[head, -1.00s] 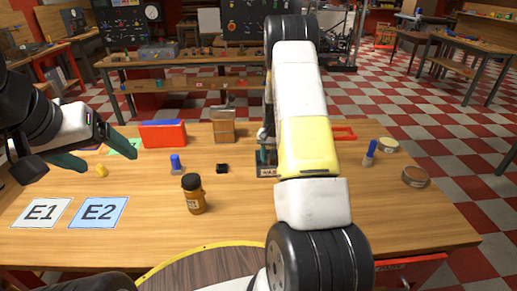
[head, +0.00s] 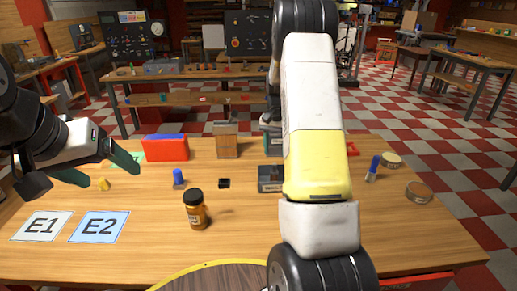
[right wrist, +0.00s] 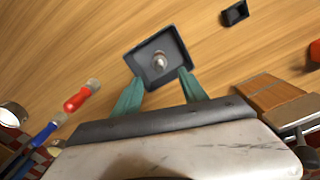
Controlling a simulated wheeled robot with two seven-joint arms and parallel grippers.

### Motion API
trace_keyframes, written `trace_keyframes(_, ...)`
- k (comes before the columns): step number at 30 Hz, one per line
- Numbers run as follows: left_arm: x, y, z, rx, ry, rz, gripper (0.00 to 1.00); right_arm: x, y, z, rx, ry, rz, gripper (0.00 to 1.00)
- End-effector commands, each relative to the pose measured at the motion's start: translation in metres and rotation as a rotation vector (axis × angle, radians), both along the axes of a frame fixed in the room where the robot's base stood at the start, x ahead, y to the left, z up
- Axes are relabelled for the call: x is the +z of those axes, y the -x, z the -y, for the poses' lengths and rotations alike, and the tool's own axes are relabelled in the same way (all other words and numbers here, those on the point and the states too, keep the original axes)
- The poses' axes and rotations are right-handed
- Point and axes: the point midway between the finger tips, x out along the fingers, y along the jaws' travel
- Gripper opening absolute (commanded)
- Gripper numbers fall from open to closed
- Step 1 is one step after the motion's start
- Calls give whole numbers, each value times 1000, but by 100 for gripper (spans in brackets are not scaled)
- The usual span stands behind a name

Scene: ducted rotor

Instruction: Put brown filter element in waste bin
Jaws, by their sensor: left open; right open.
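The waste bin (head: 269,186) is a small dark grey open box with a partly hidden label, on the table left of my right arm. In the right wrist view the bin (right wrist: 143,64) has a small rounded grey-brown piece (right wrist: 160,62) inside; it may be the brown filter element, but I cannot be sure. My left gripper (head: 110,172) is open and empty over the table's left side.
An amber jar (head: 195,213) and a small black box (head: 224,183) stand left of the bin. A red box (head: 165,150) and a wooden block (head: 227,146) are behind. Round tins (head: 418,192) lie at the right. Cards E1 (head: 41,226) and E2 (head: 99,227) lie front left.

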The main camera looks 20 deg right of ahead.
Motion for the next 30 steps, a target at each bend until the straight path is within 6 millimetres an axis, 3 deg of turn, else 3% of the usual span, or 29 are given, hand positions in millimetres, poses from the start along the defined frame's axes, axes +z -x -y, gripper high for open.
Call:
trace_keyframes(4,0,0,0,0,0,0,80,44,14,-17,38,-22,54,50)
trace_keyframes(8,0,0,0,0,0,0,80,101,45,-44,110,-53,137,50)
trace_keyframes(12,0,0,0,0,0,0,80,154,91,-75,205,-77,232,50)
trace_keyframes(16,0,0,0,0,0,0,80,192,140,-102,299,-85,321,50)
trace_keyframes(21,0,0,0,0,0,0,80,219,210,-132,425,-75,433,50)
trace_keyframes(24,0,0,0,0,0,0,80,224,246,-145,492,-61,491,50)
trace_keyframes(30,0,0,0,0,0,0,80,221,292,-159,576,-30,564,50)
